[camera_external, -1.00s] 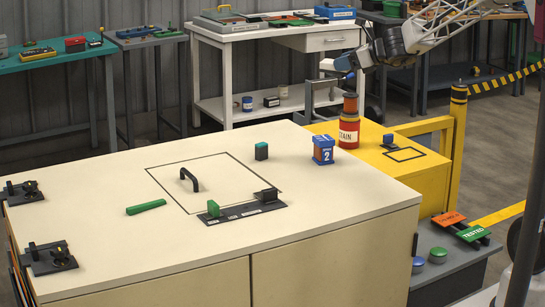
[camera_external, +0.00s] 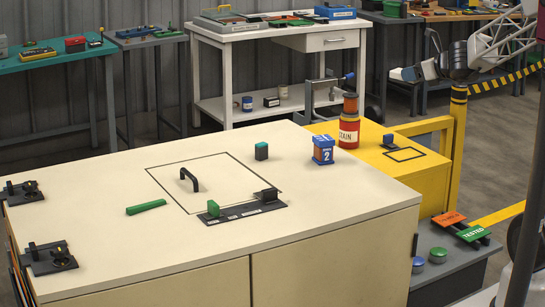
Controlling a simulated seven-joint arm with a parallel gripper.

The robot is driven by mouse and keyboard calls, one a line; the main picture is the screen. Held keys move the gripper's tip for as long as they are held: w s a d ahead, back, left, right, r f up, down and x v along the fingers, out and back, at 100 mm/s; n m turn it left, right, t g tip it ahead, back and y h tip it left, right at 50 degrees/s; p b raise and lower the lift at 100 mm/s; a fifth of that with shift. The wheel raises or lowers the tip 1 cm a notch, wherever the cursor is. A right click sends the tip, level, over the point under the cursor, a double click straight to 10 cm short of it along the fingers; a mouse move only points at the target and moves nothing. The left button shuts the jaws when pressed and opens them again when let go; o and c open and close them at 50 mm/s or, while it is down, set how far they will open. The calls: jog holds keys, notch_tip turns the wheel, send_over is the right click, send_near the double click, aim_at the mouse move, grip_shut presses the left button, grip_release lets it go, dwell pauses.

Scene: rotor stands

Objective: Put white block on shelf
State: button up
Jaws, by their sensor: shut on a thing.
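My gripper (camera_external: 411,73) is at the upper right, in the air, pointing left. It is shut on a small pale piece, which looks like the white block (camera_external: 396,73); the fingers are small and partly hard to make out. A white bench (camera_external: 276,36) stands at the back with a lower shelf (camera_external: 245,111), to the left of my gripper. The block is apart from the bench. I cannot tell whether this is the shelf meant in the task.
A cream cabinet top (camera_external: 110,175) with a black handle and green pieces fills the foreground. A red canister (camera_external: 349,134) and a blue box (camera_external: 323,149) stand near the yellow cabinet (camera_external: 430,170). A yellow post (camera_external: 457,150) stands at the right.

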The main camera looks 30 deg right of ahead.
jog(key=s+d+f+m+h, duration=0.2)
jog(key=s+d+f, duration=0.2)
jog(key=s, duration=0.5)
jog(key=s+d+f+m+h, duration=0.2)
jog(key=s+d+f, duration=0.1)
jog(key=s, duration=0.7)
jog(key=shift+t, duration=0.3)
jog(key=f, duration=3.8)
jog(key=shift+w+d+f, duration=0.1)
jog(key=shift+w+f, duration=0.1)
jog(key=shift+f, duration=0.1)
send_over(429, 237)
jog(key=shift+s+f, duration=0.3)
jog(key=shift+f, duration=0.45)
jog(key=shift+w, duration=0.3)
jog(key=shift+f, duration=1.75)
